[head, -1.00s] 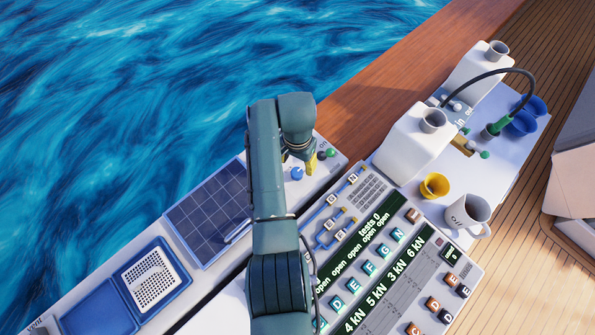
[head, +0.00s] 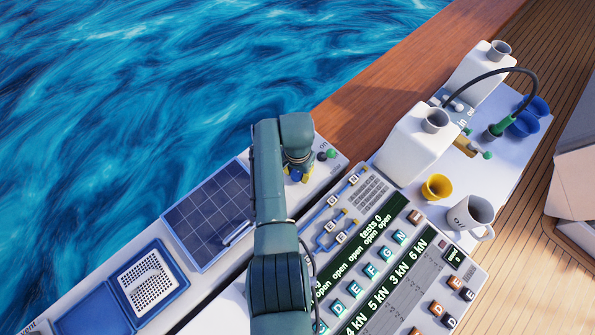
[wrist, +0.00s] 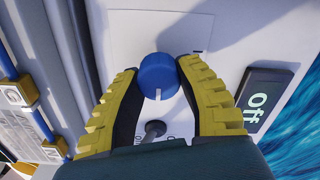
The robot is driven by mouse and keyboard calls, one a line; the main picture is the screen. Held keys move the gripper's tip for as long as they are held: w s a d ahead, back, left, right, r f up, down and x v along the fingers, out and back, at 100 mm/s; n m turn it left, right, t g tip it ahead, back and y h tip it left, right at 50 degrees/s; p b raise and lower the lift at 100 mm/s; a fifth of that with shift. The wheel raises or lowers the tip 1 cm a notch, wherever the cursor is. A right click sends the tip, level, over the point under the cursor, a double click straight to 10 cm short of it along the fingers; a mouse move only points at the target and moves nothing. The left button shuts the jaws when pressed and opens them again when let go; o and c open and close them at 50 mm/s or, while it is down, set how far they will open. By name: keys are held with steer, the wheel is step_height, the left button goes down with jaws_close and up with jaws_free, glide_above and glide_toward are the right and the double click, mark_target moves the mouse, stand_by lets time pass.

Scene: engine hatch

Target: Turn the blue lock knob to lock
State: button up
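The blue lock knob (wrist: 158,77) is a round cap on a white panel, with a white mark on its edge that points toward the bottom of the wrist view. My gripper (wrist: 160,66) has its two yellow fingers with dark inner pads on either side of the knob. The fingers are apart by about the knob's width. The right fingertip looks very close to the knob, and a thin gap seems to show on the left; contact is not clear. In the head view, my gripper (head: 298,175) points down over the knob, which it mostly hides.
A display (wrist: 262,99) reading "Off" lies to the right. In the head view, a green knob (head: 331,153) is close beside the gripper. A solar panel (head: 209,217) and a keypad console (head: 385,270) flank my arm.

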steer(key=shift+f+n, duration=0.1)
steer(key=shift+n, duration=0.2)
jaws_close()
steer(key=n, duration=0.4)
steer(key=shift+a, duration=0.1)
jaws_free()
steer(key=n, duration=0.5)
steer(key=shift+s+a+f+p, duration=0.1)
steer(key=shift+p, duration=0.3)
steer(key=n, duration=0.4)
steer(key=shift+a+n, duration=0.1)
steer(key=shift+n, duration=2)
steer(key=shift+s, duration=0.1)
jaws_close()
steer(key=o, duration=1.2)
jaws_free()
